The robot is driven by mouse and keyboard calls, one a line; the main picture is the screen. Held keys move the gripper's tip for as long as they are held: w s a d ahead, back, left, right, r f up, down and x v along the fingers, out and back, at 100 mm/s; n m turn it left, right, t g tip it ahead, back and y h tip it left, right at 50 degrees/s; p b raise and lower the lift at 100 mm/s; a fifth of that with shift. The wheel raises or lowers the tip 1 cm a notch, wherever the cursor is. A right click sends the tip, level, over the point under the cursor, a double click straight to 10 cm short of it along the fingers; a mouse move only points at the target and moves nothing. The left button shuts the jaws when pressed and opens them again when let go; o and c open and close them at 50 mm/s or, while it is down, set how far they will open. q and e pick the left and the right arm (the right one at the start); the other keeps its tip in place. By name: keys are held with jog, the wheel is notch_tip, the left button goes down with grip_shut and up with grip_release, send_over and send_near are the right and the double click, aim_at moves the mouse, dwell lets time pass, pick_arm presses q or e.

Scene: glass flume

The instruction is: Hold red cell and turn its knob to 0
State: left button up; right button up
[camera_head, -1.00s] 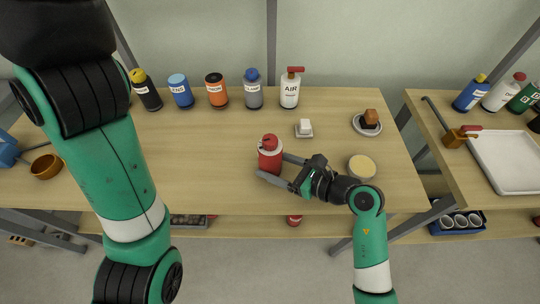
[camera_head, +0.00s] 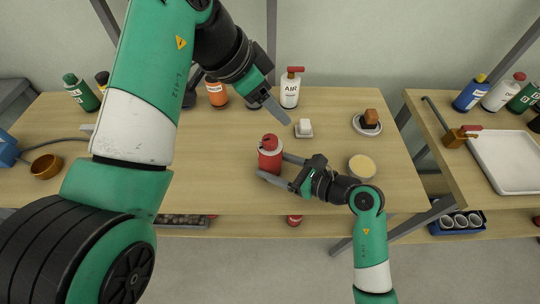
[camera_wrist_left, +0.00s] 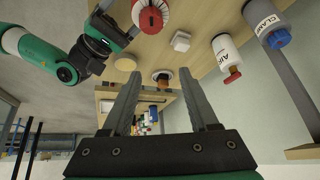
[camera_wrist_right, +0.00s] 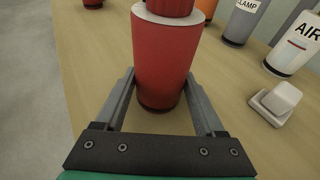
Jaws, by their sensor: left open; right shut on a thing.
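The red cell (camera_head: 270,158) is a red cylinder with a pale ring near its top. It stands upright on the wooden table. Its red knob (camera_head: 269,141) is on top; the knob's marks are too small to read in the head view, and it also shows in the left wrist view (camera_wrist_left: 151,18). My right gripper (camera_head: 272,168) is shut on the red cell from the right, with one finger on each side, as the right wrist view (camera_wrist_right: 160,95) shows. My left gripper (camera_head: 275,104) is open and empty, above the table and behind the cell.
A small white block on a dish (camera_head: 304,128), a plate with a dark and brown item (camera_head: 368,122) and a pale round dish (camera_head: 361,166) lie to the right.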

aim_at(268, 139)
pick_arm(q)
jog(key=shift+s+a+f+n+g+y, duration=0.3)
jog(key=shift+s+a+f+n+y, duration=0.1)
jog(key=shift+s+a+f, duration=0.25)
jog(key=shift+w+f, duration=0.1)
jog(key=shift+f, duration=3.35)
jog(key=c, duration=0.8)
jog(key=o, duration=0.8)
